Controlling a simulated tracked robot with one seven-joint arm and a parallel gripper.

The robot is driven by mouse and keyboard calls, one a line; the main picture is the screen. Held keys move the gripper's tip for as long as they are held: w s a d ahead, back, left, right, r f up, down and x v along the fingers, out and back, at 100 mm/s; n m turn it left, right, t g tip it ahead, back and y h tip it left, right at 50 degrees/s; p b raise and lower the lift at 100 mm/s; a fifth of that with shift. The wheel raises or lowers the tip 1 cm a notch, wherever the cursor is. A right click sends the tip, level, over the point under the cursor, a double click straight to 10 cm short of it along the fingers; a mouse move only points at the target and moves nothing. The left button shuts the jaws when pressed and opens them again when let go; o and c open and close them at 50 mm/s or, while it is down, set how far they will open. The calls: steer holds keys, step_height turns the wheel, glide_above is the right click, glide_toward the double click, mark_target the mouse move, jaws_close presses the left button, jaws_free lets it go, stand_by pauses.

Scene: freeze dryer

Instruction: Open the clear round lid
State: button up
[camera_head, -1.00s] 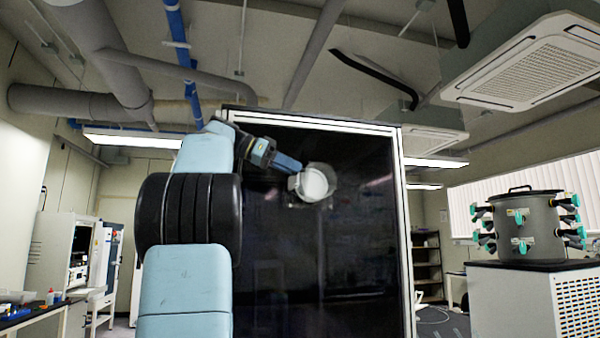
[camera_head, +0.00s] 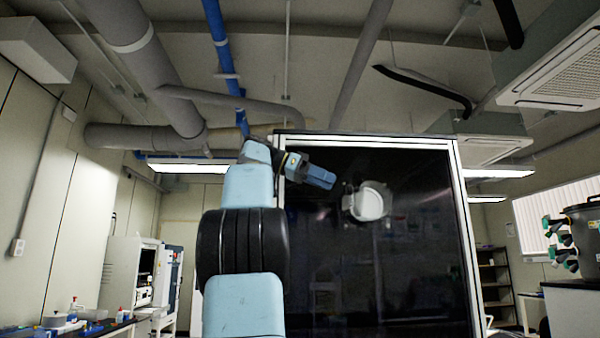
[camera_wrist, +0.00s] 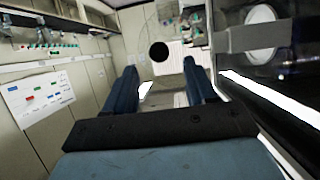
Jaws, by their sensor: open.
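A round, pale disc in a clear-looking round fitting, which looks like the lid (camera_head: 368,202), is on the front of a tall dark glossy panel (camera_head: 400,270). Small fittings show at its edge. Whether it is shut or slightly ajar I cannot tell. It also shows at the upper right of the wrist view (camera_wrist: 262,28), partly behind a grey bar. My gripper (camera_head: 333,181) is left of the lid and slightly above it, apart from it in the picture. In the wrist view my gripper (camera_wrist: 163,78) has its two blue fingers spread, with nothing between them.
A grey drum (camera_head: 588,228) with green-handled valves stands at the right, cut off by the frame. A bench (camera_head: 80,327) with bottles and a white instrument (camera_head: 140,275) are at the left.

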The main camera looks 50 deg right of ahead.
steer(key=v, duration=0.8)
steer(key=shift+w, duration=0.2)
steer(key=shift+a, duration=0.1)
stand_by(0.3)
step_height(320, 180, down, 9)
steer(key=w+n+t+h, duration=0.1)
steer(key=w+n+t, duration=0.2)
steer(key=n+t, duration=0.6)
steer(key=w+a+f+n+t+y, duration=0.2)
steer(key=a+f+n+t, duration=0.1)
steer(key=a+f+n, duration=0.85)
steer(key=s+a+f+n+t+y, duration=0.1)
steer(key=s+a+f+n+y, duration=0.1)
steer(key=a+f, duration=0.6)
steer(key=s+a+f+n+t+y, duration=0.1)
steer(key=s+a+f+n+y, duration=0.2)
steer(key=a+f, duration=0.6)
steer(key=s+a+f+n+t+y, duration=0.2)
steer(key=s+a+f, duration=0.3)
steer(key=a+f, duration=0.4)
step_height(320, 180, down, 7)
steer(key=shift+s+a+r+y, duration=0.1)
steer(key=shift+s+a+y, duration=0.05)
steer(key=shift+s+y, duration=0.2)
